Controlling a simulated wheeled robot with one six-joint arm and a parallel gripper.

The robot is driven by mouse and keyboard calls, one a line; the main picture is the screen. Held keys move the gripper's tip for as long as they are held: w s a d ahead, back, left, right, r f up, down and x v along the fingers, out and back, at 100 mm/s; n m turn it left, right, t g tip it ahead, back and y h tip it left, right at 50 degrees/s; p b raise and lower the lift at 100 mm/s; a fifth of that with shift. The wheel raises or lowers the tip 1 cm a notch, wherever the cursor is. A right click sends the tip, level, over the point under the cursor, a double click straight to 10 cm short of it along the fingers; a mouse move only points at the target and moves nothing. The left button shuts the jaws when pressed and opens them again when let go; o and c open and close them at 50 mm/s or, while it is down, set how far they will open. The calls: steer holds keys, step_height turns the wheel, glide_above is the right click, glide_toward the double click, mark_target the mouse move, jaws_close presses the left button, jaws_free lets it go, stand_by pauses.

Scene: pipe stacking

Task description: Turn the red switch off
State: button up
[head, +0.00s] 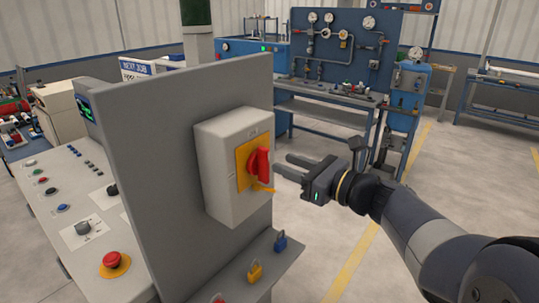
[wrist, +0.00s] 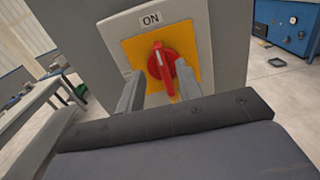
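The red switch (head: 259,165) is a rotary handle on a yellow plate (head: 241,170), on the front of a light grey box (head: 216,150). The box is fixed to an upright grey panel (head: 165,130). In the wrist view the red switch (wrist: 163,66) has its handle close to upright, its pale-marked end toward the "ON" label (wrist: 151,18). My gripper (head: 281,167) is in front of the switch, its fingers apart and pointing at it. In the wrist view the fingers (wrist: 160,90) lie either side of the handle's lower part; contact cannot be told.
A ledge (head: 265,270) below the box holds a blue padlock (head: 280,241) and a yellow padlock (head: 255,271). A control console (head: 85,220) with a red mushroom button (head: 112,259) stands left. Open floor lies to the right.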

mark_target(269, 157)
steer(key=shift+p+x, duration=0.35)
steer(key=shift+x, duration=2.45)
jaws_close()
